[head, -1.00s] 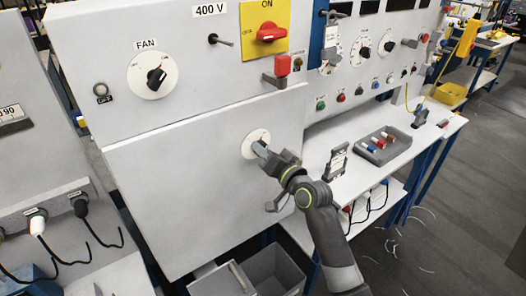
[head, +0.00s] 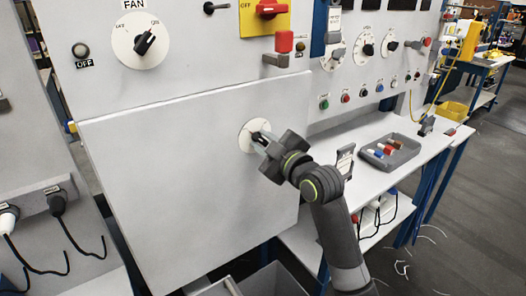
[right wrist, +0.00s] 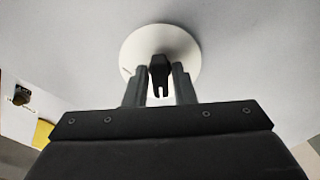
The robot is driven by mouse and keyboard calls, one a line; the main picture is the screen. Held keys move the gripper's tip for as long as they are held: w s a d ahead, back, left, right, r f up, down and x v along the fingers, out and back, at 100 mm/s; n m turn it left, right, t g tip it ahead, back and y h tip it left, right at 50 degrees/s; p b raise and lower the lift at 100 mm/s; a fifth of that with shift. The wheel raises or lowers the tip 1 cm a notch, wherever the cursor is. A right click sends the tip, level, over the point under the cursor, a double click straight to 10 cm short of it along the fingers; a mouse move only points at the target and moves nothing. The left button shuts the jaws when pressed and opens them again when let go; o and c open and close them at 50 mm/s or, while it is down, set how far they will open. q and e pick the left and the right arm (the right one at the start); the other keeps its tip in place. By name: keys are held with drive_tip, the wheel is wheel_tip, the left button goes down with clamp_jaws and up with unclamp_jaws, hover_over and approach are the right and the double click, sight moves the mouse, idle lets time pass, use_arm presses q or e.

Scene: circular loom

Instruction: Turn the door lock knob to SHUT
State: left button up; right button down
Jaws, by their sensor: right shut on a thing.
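The door lock knob (head: 256,137) is a small dark knob on a round white dial (head: 244,140), set in the light grey door panel (head: 180,170). In the right wrist view the black knob (right wrist: 160,72) stands between my two fingers in front of the white dial (right wrist: 160,38). My right gripper (head: 262,143) reaches in from the lower right and is shut on the knob. The gripper hides part of the dial, and its markings are too small to read. My left gripper is not in view.
Above the door are the FAN knob (head: 145,43), a red switch on a yellow plate (head: 268,10) and a red-topped lever (head: 283,45). A grey tray (head: 391,150) sits on the bench at right. Cables hang at lower left.

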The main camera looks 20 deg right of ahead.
drive_tip(key=c, duration=1.4)
unclamp_jaws()
drive_tip(key=p+v, duration=0.2)
drive_tip(key=v, duration=0.5)
